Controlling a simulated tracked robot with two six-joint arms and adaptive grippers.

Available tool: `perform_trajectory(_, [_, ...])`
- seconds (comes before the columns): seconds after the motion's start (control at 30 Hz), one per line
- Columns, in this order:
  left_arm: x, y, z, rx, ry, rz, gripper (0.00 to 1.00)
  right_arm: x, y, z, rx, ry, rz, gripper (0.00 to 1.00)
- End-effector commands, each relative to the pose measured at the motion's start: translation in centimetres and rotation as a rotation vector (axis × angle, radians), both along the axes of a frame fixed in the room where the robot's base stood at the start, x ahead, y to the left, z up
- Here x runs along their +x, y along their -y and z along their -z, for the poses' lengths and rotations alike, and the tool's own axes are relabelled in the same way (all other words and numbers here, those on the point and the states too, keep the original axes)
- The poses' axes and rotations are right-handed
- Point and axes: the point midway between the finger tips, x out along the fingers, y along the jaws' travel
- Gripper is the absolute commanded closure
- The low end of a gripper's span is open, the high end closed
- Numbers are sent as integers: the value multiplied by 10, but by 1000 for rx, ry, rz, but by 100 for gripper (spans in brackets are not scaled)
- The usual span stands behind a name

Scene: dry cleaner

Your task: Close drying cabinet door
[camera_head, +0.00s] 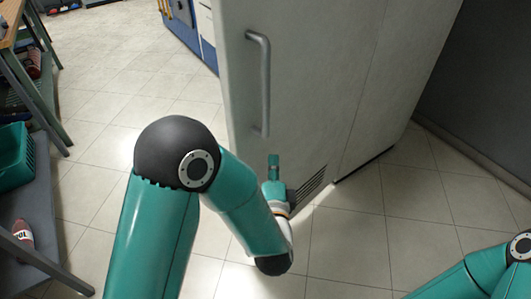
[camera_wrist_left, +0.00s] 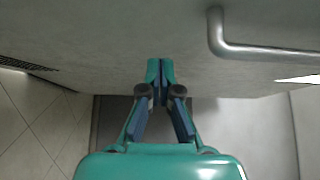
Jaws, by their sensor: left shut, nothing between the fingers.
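The pale grey drying cabinet door (camera_head: 300,110) stands large in the middle of the head view, with a vertical bar handle (camera_head: 265,85) near its left edge. Whether the door is ajar is hard to tell. My left gripper (camera_head: 273,160) is shut and empty, low in front of the door, below the handle. In the left wrist view, the shut fingers (camera_wrist_left: 160,72) point at the door face (camera_wrist_left: 110,45), at or very close to it; contact is unclear. The handle (camera_wrist_left: 217,35) is to their right there. My right gripper is out of frame.
A dark vent grille (camera_head: 308,186) is low on the cabinet front. A shelf with a teal basket (camera_head: 15,155) and a bottle (camera_head: 23,234) stands at the left. A dark wall (camera_head: 480,90) is at the right. The tiled floor (camera_head: 120,75) is clear left of the cabinet.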

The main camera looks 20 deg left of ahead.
Motion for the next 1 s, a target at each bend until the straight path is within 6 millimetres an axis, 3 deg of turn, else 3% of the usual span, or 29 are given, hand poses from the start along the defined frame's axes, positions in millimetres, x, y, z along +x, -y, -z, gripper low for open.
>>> perform_trajectory(0.1, [23,-9,-1,-2,2,-5,100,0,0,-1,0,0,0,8])
perform_trajectory(0.3, [34,-33,0,-1,-1,-2,100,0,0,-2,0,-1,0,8])
perform_trajectory(0.77, [39,-41,0,-1,-1,2,100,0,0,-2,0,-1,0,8])
perform_trajectory(0.8, [39,-32,0,-1,0,6,100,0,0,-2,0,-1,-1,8])
perform_trajectory(1.0, [42,-45,1,-2,1,14,100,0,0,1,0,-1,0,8])
